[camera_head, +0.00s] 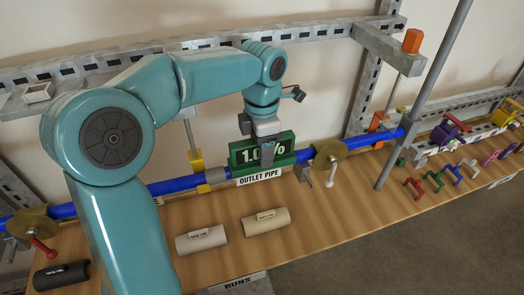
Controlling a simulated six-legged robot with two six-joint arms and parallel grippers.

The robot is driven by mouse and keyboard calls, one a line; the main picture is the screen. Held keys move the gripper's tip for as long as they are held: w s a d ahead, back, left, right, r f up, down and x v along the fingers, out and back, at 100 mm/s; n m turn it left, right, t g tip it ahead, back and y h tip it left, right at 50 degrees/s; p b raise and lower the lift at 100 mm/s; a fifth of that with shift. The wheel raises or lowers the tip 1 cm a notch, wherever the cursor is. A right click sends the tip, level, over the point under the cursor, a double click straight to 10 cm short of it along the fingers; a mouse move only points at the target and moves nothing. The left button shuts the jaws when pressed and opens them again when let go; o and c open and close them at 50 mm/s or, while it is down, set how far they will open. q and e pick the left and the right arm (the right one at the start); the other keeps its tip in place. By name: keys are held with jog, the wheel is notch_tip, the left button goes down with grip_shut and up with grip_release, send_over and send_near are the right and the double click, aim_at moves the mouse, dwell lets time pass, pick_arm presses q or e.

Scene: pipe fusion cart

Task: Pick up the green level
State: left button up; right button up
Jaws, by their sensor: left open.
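The green level (287,143) is a box with a "1.0%" readout. It sits at the blue outlet pipe (180,184), just above the white "OUTLET PIPE" label. My left arm reaches in from the left, and my left gripper (268,155) points down right at the level. The gripper covers part of the readout. Its jaws are open, but the picture is too small to show whether a finger touches the level. My right gripper is not in view.
Brass discs (329,158) stand on the pipe on both sides. Grey (201,239) and beige (266,221) half-shells lie on the wooden bench (330,215) in front. A grey post (425,95) rises at the right. Several coloured clamps (432,181) lie beyond it.

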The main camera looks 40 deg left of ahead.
pick_arm(q)
jog(key=shift+w+f, duration=0.3)
jog(key=shift+w, duration=0.1)
jog(key=shift+s, duration=0.25)
jog(key=shift+c, duration=0.3)
jog(key=shift+s+r, duration=0.15)
jog(key=shift+s, duration=0.1)
jog(key=c, duration=1)
jog(key=shift+w, duration=0.35)
grip_shut()
jog(key=shift+s, duration=0.15)
jog(key=shift+r, duration=0.3)
notch_tip(320, 180, up, 19)
jog(key=p, duration=0.4)
jog(key=shift+r, duration=0.15)
